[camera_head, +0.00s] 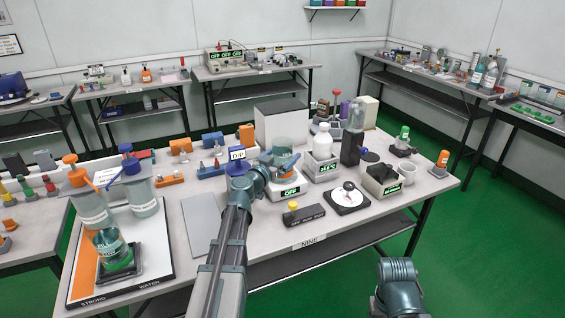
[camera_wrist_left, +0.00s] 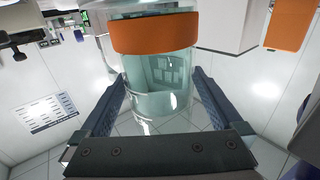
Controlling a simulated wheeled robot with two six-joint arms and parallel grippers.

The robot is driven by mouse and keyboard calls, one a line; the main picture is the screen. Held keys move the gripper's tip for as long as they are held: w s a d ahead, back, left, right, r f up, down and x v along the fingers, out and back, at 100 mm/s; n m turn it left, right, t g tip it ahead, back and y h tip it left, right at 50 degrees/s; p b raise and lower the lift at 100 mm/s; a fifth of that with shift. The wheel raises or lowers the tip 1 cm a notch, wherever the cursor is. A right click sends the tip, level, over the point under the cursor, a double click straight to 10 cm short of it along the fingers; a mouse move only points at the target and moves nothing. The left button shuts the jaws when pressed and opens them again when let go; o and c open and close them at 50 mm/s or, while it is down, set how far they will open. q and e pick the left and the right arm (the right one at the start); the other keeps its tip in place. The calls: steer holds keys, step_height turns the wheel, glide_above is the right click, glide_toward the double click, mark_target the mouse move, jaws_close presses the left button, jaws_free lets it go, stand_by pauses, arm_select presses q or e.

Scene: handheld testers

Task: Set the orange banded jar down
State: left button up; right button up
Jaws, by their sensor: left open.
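The orange banded jar (camera_wrist_left: 155,80) is clear glass with a wide orange band. In the wrist view it stands between the two fingers of my left gripper (camera_wrist_left: 158,100), which is open, with a finger on each side. In the head view the jar (camera_head: 290,150) is at the middle of the table, over a white device (camera_head: 290,188) with a lit OFF display. My left gripper (camera_head: 268,168) is close against it there, and its fingers are hard to make out. The contact under the jar is partly hidden. My right arm shows at the lower right, without its gripper.
A grey box (camera_head: 280,122) stands behind the jar. A white bottle (camera_head: 322,145) on a second device and a dark-based bottle (camera_head: 354,135) stand to the right. A black bar with a yellow knob (camera_head: 293,206) lies in front. A grey mat (camera_head: 205,225) is bare at left.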

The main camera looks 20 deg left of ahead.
arm_select(q)
steer(key=shift+c, duration=0.2)
jaws_close()
steer(key=shift+r, duration=0.2)
arm_select(e)
steer(key=shift+r, duration=0.15)
